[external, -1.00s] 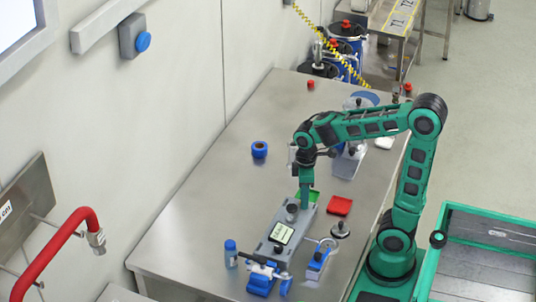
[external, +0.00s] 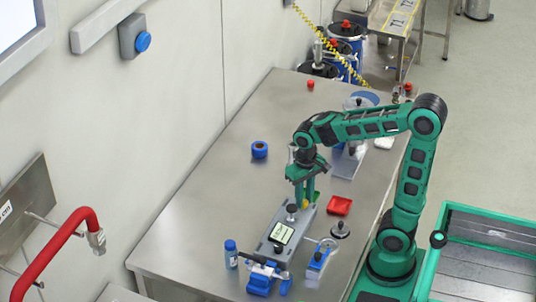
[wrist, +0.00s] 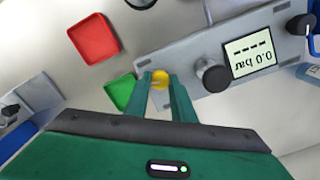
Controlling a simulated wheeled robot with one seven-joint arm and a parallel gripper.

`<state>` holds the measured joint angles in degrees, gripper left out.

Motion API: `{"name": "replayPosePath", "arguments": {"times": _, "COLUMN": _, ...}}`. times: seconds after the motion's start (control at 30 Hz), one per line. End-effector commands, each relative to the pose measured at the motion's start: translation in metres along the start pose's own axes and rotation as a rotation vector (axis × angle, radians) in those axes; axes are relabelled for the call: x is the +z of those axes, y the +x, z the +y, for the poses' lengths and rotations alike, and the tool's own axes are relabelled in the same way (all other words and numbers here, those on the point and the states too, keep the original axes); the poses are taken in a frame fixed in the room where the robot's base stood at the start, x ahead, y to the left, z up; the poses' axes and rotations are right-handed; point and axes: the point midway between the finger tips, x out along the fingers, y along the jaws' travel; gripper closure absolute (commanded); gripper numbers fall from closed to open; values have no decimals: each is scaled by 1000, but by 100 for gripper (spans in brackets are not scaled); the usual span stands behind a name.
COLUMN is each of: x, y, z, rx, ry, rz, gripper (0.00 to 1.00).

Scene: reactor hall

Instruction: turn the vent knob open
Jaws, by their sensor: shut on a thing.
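A grey panel (external: 298,222) lies on the steel bench, with a display (external: 281,233) that reads 0.0 bar in the wrist view (wrist: 252,54). A yellow knob (wrist: 160,78) sits at one end of the panel; its yellow also shows in the external view (external: 305,204). My gripper (wrist: 159,83) is shut on the yellow knob, one green finger on each side. In the external view my gripper (external: 303,198) reaches down onto the panel's far end. Most of the knob is hidden by the fingers. No label on it can be read.
A black knob (wrist: 213,75) stands on the panel close beside my fingers. A second black knob (wrist: 299,25) is at the panel's other end. A red tray (wrist: 93,38) and a green tray (wrist: 120,91) lie near.

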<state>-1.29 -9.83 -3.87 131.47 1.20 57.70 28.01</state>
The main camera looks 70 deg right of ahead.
Motion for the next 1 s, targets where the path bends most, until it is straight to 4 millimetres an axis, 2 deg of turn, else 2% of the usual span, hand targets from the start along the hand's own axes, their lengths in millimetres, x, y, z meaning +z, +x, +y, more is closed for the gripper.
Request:
{"name": "replayPosePath", "arguments": {"times": 0.2, "x": -4, "y": -3, "z": -2, "rx": -8, "ry": 186, "rz": 11, "gripper": 100}}
{"name": "replayPosePath", "arguments": {"times": 0.5, "x": -4, "y": -3, "z": -3, "rx": -9, "ry": 369, "rz": 10, "gripper": 100}}
{"name": "replayPosePath", "arguments": {"times": 1.0, "x": -4, "y": -3, "z": -4, "rx": -10, "ry": 457, "rz": 10, "gripper": 100}}
